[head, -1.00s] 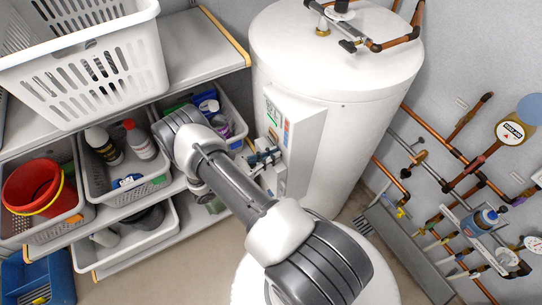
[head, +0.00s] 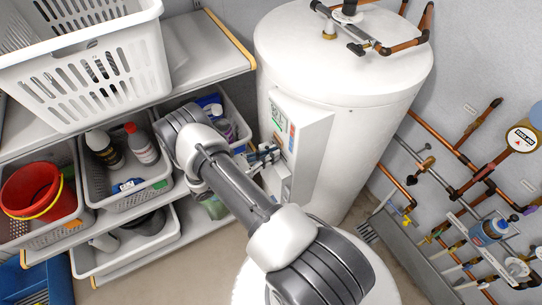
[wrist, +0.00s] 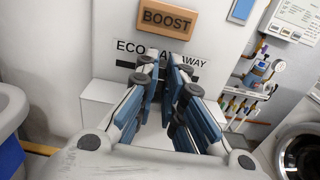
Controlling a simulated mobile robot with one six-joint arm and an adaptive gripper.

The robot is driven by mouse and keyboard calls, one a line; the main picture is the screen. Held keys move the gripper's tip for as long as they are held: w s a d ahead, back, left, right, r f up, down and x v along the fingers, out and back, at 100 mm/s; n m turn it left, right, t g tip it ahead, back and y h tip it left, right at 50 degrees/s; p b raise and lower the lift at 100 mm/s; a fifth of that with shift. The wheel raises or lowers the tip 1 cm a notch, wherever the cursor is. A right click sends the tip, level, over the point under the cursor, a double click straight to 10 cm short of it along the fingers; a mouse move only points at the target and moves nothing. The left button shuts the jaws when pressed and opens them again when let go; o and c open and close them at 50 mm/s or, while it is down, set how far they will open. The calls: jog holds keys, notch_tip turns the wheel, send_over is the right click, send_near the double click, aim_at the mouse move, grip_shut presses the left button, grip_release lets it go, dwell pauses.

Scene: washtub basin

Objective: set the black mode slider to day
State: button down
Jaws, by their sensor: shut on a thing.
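The white control panel (head: 312,138) is on the side of the white tank. In the wrist view it carries an orange-brown BOOST button (wrist: 168,19) and the mode lettering ECO, DAY, AWAY (wrist: 198,62), with DAY partly covered by my fingers. Short pieces of a black slot (wrist: 125,64) show below the lettering. My gripper (wrist: 168,64) is at this slot in front of the DAY lettering, its blue-padded fingers shut on the black mode slider. The slider itself is hidden between the fingertips. In the head view my gripper (head: 264,154) reaches the panel's lower part.
The white tank (head: 340,75) stands beside shelves with grey bins (head: 125,198) and a white basket (head: 90,75) at left. Copper pipes (head: 430,125) and valves line the right wall. A washing machine (wrist: 300,150) shows at right in the wrist view.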

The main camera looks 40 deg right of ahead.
jog(key=c, duration=1.7)
grip_release()
jog(key=shift+w+a, duration=0.1)
jog(key=v, duration=1.1)
jog(key=shift+w+a, duration=0.15)
jog(key=shift+a, duration=0.25)
